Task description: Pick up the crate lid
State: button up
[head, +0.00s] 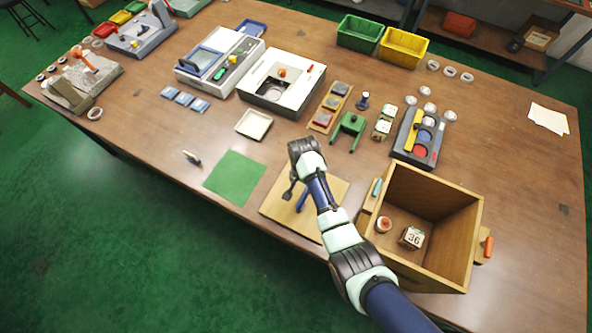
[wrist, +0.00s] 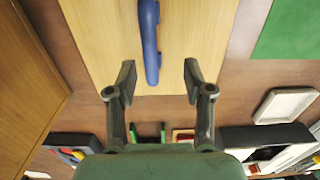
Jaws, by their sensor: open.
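The crate lid (head: 275,207) is a flat light-wood board lying on the table left of the open wooden crate (head: 467,240). Its raised blue handle (head: 302,200) is partly covered by my arm. In the wrist view the lid (wrist: 100,40) fills the upper middle, with the blue handle (wrist: 150,40) running down it. My gripper (head: 296,192) is over the lid. In the wrist view my gripper (wrist: 159,82) is open, with one finger on each side of the handle's near end and gaps on both sides. I cannot tell its exact height above the board.
The crate holds a block marked 36 (head: 411,237) and a small round piece (head: 384,224). A green mat (head: 234,177) lies left of the lid, and a white tray (head: 254,124) lies behind.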

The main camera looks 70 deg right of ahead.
jog(key=shift+s+d+f, duration=0.1)
jog(key=shift+s+d, duration=0.05)
jog(key=shift+s, duration=0.3)
jog(key=shift+d+f, duration=0.1)
jog(key=shift+f, duration=0.1)
notch_tip(320, 180, down, 2)
jog(key=shift+d, duration=0.1)
jog(key=f, duration=0.1)
jog(key=f+b, duration=0.1)
jog(key=f, duration=0.3)
jog(key=shift+s+f, duration=0.15)
jog(key=shift+s, duration=0.1)
grip_shut()
